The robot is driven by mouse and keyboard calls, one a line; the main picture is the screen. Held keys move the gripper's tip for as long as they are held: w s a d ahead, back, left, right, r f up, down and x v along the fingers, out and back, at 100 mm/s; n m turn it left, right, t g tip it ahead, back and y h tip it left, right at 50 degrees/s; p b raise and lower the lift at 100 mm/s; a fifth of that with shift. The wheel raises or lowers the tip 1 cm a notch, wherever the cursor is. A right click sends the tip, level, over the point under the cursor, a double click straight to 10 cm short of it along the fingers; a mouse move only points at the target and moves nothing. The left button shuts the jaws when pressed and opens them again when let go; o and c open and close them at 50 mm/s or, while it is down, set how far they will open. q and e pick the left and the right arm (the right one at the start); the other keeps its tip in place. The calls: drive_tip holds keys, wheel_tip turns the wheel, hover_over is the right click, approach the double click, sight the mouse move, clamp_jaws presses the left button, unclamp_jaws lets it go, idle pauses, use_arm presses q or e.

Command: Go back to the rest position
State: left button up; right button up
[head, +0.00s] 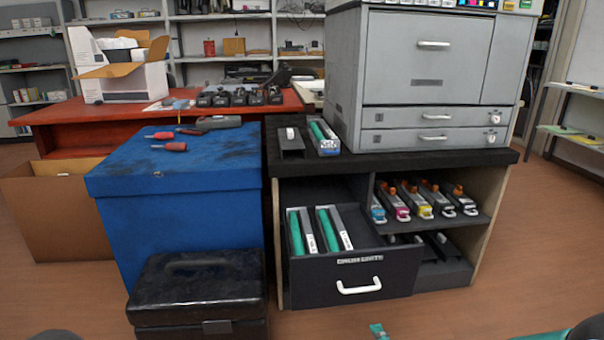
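At the bottom edge, a small teal-tipped piece shows, which looks like the end of my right gripper (378,331). Most of it is cut off, so whether it is open or holds anything is hidden. It is low in front of the open drawer (358,277), apart from it in the picture. A dark rounded part with teal at the bottom right corner looks like my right arm. A dark rounded part at the bottom left may be my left arm; my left gripper is out of view. The drawer holds green-and-grey cartridges (296,233).
A grey printer (432,75) stands on the black-topped cabinet (400,163). Several colour-ended cartridges (425,212) lie on its shelf. Another green cartridge unit (323,137) lies on top. A blue chest (180,220) and a black case (198,285) stand left. Floor at right is clear.

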drive_tip(key=s+f+m+g, duration=0.3)
drive_tip(key=s+f+g, duration=0.15)
drive_tip(key=f, duration=0.75)
drive_tip(key=s+a+f+m+g+y, duration=0.2)
drive_tip(key=s+a+f+m+g, duration=0.15)
drive_tip(key=s+f+m, duration=0.45)
drive_tip(key=s+a+f+m+g+y, duration=0.15)
drive_tip(key=s+f+m+g, duration=0.3)
drive_tip(key=s+m, duration=0.65)
wheel_tip(320, 180, up, 39)
drive_tip(key=n+p, duration=0.1)
drive_tip(key=p, duration=3.7)
drive_tip(key=shift+s, duration=0.15)
